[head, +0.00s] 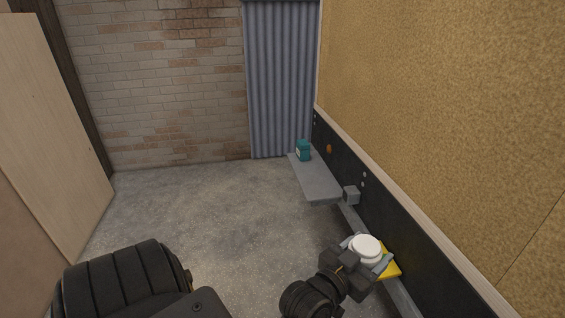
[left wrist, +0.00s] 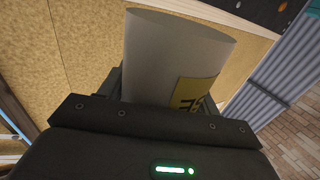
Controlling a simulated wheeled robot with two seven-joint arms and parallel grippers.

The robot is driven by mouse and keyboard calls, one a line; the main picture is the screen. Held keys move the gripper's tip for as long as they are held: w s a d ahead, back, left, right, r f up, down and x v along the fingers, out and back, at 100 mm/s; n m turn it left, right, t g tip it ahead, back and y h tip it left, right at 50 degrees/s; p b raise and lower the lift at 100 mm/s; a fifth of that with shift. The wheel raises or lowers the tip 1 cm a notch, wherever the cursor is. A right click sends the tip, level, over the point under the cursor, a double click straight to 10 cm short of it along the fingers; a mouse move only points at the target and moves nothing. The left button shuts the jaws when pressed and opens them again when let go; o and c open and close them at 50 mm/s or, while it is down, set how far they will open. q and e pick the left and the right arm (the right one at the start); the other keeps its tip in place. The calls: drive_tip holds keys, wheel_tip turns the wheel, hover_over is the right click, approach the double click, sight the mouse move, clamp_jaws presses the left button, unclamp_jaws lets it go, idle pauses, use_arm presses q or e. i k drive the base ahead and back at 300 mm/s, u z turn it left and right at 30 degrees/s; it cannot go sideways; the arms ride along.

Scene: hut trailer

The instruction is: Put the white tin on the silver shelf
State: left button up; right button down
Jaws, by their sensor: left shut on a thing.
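The white tin (head: 366,246) is held in my left gripper (head: 361,260) at the lower right of the head view, near the black wall panel. In the left wrist view the tin (left wrist: 170,55) is a pale cylinder with a yellow label bearing dark letters, standing between the fingers. The jaws are shut on it. The silver shelf (head: 318,182) is a narrow grey ledge along the right wall, farther away than the gripper and up-left of it in the head view. My right gripper is in neither view.
A teal canister (head: 303,150) stands at the shelf's far end; the near part is bare. A yellow item (head: 388,262) shows beside the tin, partly hidden. The floor (head: 200,205) is clear.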

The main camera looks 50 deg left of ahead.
sight(308, 175)
drive_tip(key=u, duration=2.6)
drive_tip(key=i, duration=3.35)
drive_tip(key=z, duration=4.2)
